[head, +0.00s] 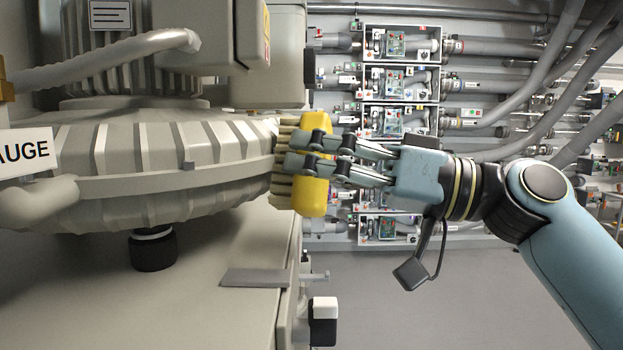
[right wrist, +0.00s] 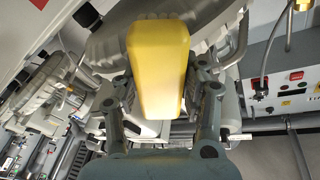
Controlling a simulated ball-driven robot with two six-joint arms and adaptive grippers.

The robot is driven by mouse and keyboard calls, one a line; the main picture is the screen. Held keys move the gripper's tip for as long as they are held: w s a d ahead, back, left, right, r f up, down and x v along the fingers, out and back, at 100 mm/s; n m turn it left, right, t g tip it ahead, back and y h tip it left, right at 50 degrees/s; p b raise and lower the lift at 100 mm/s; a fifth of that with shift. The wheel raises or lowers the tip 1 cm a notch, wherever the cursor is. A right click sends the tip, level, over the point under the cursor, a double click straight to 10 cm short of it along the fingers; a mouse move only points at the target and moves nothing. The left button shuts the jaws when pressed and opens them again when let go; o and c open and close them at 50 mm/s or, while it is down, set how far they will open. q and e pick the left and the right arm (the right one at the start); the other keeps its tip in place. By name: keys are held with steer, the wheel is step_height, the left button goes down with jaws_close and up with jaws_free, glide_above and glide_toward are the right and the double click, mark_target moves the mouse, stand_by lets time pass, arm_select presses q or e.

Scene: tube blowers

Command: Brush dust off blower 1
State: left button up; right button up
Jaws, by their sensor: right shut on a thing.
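The blower (head: 150,165) is a large grey ribbed machine filling the left of the head view. A motor with cooling fins stands on top of it. My right gripper (head: 318,160) is shut on a yellow brush (head: 310,197) with pale bristles. The bristles face left and appear to meet the right edge of the blower's ribbed casing. In the right wrist view the yellow brush (right wrist: 158,65) sits between both fingers, with the blower's grey casing (right wrist: 112,42) behind it. No dust can be made out. My left gripper is not in view.
The blower stands on a grey cabinet top (head: 190,300). A white sign reading "AUGE" (head: 25,149) is at the left. Racks of pipes and white-framed panels (head: 400,85) line the back wall. Grey floor (head: 420,300) lies open below my right arm.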

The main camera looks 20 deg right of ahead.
steer(key=shift+w+d+b, duration=0.85)
steer(key=shift+w+b, duration=0.4)
steer(key=shift+w, duration=0.65)
steer(key=shift+s+a, duration=0.55)
steer(key=shift+s, duration=0.55)
steer(key=shift+s+a, duration=0.55)
steer(key=shift+s, duration=0.55)
steer(key=shift+s+a, duration=0.55)
steer(key=shift+s, duration=0.55)
steer(key=shift+w+r+p, duration=0.1)
steer(key=shift+r+p, duration=0.35)
steer(key=shift+r, duration=0.35)
steer(key=shift+w+d+f+b, duration=0.15)
steer(key=shift+w+d+b, duration=0.15)
steer(key=shift+w+b, duration=0.2)
steer(key=shift+w+d+b, duration=0.4)
steer(key=shift+w+b, duration=0.25)
steer(key=shift+w, duration=0.15)
steer(key=shift+w+d+b, duration=0.35)
steer(key=shift+w+b, duration=0.25)
steer(key=shift+w, duration=0.15)
steer(key=shift+s+a+p, duration=0.1)
steer(key=shift+s+a, duration=0.25)
steer(key=shift+s, duration=0.35)
steer(key=shift+s+a+p, duration=0.1)
steer(key=shift+s+a, duration=0.3)
steer(key=shift+s, duration=0.3)
steer(key=shift+s+a+p, duration=0.1)
steer(key=shift+s+a, duration=0.25)
steer(key=shift+s, duration=0.35)
